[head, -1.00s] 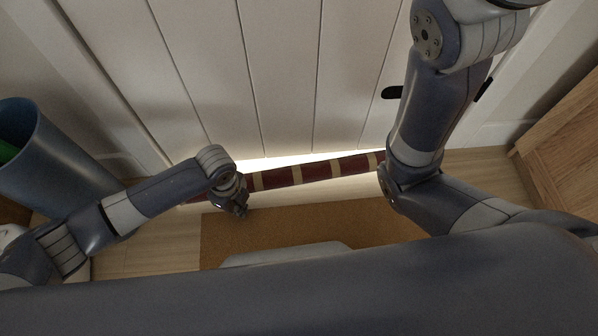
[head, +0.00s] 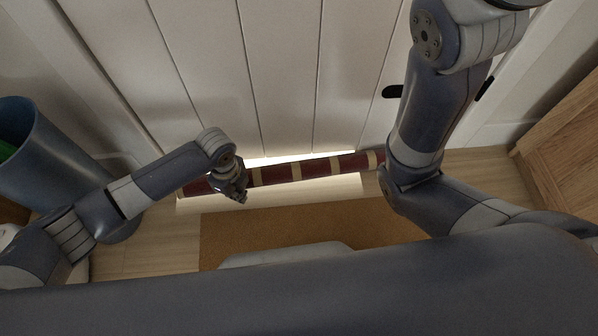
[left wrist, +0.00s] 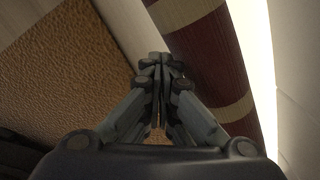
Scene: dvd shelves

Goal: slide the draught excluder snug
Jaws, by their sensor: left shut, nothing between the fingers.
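The draught excluder (head: 315,168) is a long dark red roll with cream bands, lying on the floor along the foot of the white door (head: 285,80). A bright strip of light shows between it and the door; it also shows in the left wrist view (left wrist: 205,50). Its right end meets my right arm in the picture, so I cannot see whether it goes on behind. My left gripper (head: 241,197) is shut and empty, at the room side of the excluder, left of its middle. In the left wrist view the fingertips (left wrist: 165,62) are close against its side. My right gripper is hidden.
A brown doormat (head: 290,225) lies in front of the excluder, with a strip of bare floor between. A blue bin (head: 50,165) stands at the left, wooden furniture (head: 565,120) at the right.

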